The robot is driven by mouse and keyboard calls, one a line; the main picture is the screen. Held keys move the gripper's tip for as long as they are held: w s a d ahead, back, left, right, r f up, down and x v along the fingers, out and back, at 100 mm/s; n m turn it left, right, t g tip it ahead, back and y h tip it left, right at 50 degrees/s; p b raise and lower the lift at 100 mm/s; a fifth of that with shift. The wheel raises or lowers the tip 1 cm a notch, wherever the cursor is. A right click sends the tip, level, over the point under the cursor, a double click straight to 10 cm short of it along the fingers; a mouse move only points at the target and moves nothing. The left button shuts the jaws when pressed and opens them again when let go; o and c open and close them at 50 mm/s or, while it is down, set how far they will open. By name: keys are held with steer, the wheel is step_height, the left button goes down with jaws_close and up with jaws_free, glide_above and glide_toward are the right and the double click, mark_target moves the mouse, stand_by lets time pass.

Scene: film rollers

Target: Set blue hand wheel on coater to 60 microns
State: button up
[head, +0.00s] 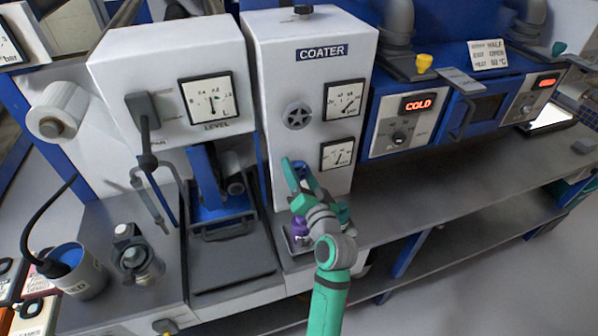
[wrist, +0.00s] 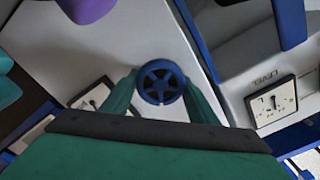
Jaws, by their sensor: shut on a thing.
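The coater (head: 262,60) is the white cabinet with the COATER label. It has an upper dial (head: 344,99) and a lower dial (head: 337,155); I cannot read their scales for microns. The blue hand wheel (wrist: 161,82), round and spoked, sits between the green fingers of my gripper (head: 297,174) in the wrist view. The fingers are shut on its two sides. One dial (wrist: 92,95) shows partly behind my left finger in the wrist view.
A grey star-shaped knob (head: 298,116) is higher on the coater. A purple object (head: 299,228) stands on the bench below my gripper. The LEVEL cabinet (head: 150,70) is to the left, the oven with a COLD display (head: 418,103) to the right. The grey bench right of my arm is clear.

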steer(key=o, duration=1)
steer(key=shift+w, duration=0.1)
steer(key=shift+o, duration=0.2)
steer(key=shift+d, duration=0.1)
steer(key=shift+s+d, duration=0.15)
steer(key=shift+s, duration=0.25)
steer(key=v, duration=1)
